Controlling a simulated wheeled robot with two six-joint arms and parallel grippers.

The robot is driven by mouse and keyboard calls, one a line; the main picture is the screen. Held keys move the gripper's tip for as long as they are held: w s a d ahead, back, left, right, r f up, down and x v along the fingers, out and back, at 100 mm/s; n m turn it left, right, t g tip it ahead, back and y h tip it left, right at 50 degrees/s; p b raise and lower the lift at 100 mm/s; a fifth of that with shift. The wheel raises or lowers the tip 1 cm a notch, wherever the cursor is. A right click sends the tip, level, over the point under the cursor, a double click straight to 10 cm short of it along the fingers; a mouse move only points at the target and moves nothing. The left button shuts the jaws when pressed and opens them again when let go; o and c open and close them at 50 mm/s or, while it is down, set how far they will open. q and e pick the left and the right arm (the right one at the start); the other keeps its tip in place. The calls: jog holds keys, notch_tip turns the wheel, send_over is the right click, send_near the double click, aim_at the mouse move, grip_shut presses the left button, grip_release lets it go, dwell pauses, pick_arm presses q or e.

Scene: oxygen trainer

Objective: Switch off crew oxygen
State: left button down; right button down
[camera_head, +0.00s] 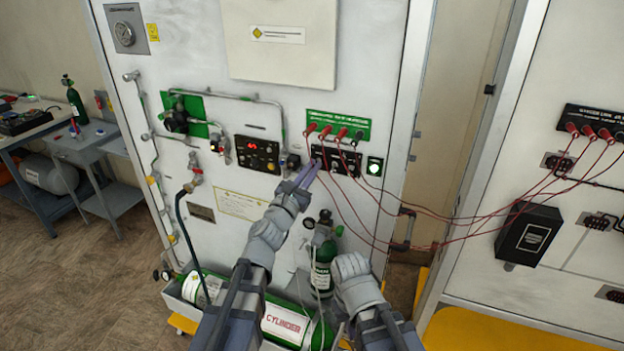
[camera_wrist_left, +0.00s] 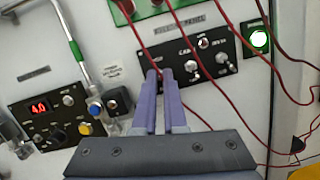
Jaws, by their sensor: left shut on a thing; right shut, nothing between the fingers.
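The black switch panel (camera_head: 335,160) is on the upright white board, below a green placard. It also shows in the wrist view (camera_wrist_left: 216,56), with small knobs or toggles and a part-readable label like "CABIN". My left gripper (camera_head: 311,170) reaches up to its left end. In the wrist view its purple fingers (camera_wrist_left: 159,76) are close together on a small control there. The fingertips mostly hide that control, so its position cannot be told. A lit green indicator (camera_head: 374,166) is right of the panel. My right gripper (camera_head: 350,266) is low, near the cylinders, its fingers not clearly visible.
Red leads (camera_head: 385,207) run from the green placard across to the right-hand board, passing close to the left fingers. A panel with a red display (camera_head: 257,154) is left of the switches.

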pick_arm(q)
jog(key=shift+w+d+f+m+t+h+b, duration=0.2)
jog(key=shift+f+t+h+b, duration=0.5)
jog(key=shift+b, duration=1.55)
jog(key=shift+w+a+f+m+t+h+b, duration=0.15)
jog(key=shift+m+t+h+b, duration=0.4)
jog(key=shift+t+b, duration=1.25)
jog(key=shift+w+d+f+m+t+h+b, duration=0.1)
jog(key=shift+f+t+h+b, duration=0.6)
jog(key=shift+b, duration=2)
jog(key=shift+s+r, duration=0.1)
jog(key=shift+r, duration=0.15)
jog(key=c, duration=1)
grip_release()
jog(key=b+v, duration=0.6)
jog(key=v, duration=0.1)
jog(key=shift+s+a+f, duration=0.15)
jog(key=shift+a+f, duration=0.05)
jog(key=shift+f, duration=0.1)
